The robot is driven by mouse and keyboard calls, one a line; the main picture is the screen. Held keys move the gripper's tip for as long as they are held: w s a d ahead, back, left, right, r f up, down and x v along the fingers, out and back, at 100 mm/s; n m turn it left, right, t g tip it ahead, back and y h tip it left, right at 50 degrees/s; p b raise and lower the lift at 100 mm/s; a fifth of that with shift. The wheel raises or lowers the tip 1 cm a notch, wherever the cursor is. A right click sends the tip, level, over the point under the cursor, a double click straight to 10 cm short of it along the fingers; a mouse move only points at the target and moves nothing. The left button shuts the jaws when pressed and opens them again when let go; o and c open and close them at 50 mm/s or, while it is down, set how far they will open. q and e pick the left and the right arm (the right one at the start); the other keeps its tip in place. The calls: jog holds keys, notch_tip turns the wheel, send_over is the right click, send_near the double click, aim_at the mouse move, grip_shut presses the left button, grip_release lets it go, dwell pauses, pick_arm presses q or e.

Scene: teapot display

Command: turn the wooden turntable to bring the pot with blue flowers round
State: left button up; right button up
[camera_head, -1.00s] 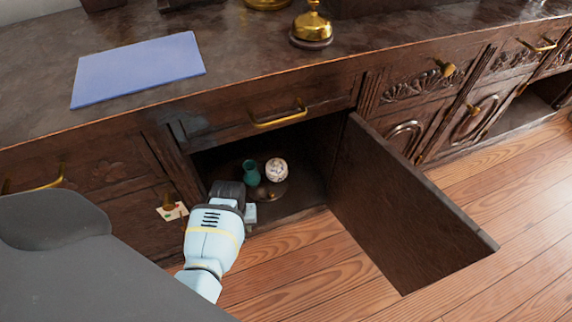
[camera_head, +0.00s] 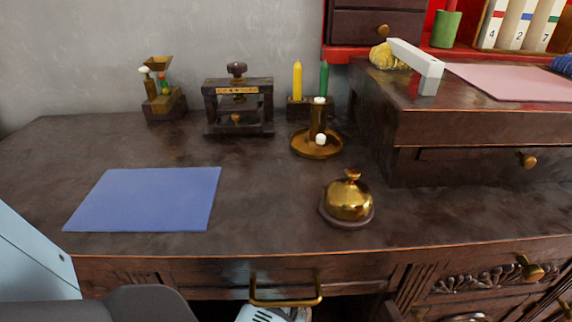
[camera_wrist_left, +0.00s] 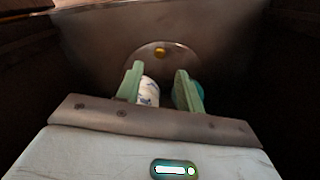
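In the left wrist view the round turntable (camera_wrist_left: 180,57) lies inside the dark cabinet. A white pot with blue marks (camera_wrist_left: 150,91) stands on it, partly behind the left finger. A teal pot (camera_wrist_left: 200,91) is mostly hidden by the right finger. A small golden-brown thing (camera_wrist_left: 160,51) sits toward the far side. My left gripper (camera_wrist_left: 159,71) is open, its fingers reaching over the turntable; contact with the pots cannot be told. My right gripper is not in view.
The cabinet's dark walls close in around my left gripper. On the counter are a blue mat (camera_head: 145,200), a brass bell (camera_head: 348,200), a candle holder (camera_head: 317,147) and a small wooden press (camera_head: 238,105). A brass drawer handle (camera_head: 286,301) is above my left arm.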

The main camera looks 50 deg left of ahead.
pick_arm(q)
notch_tip(320, 180, down, 7)
jog(key=b, duration=0.4)
jog(key=shift+w+f, duration=0.1)
jog(key=shift+f, duration=0.05)
grip_shut()
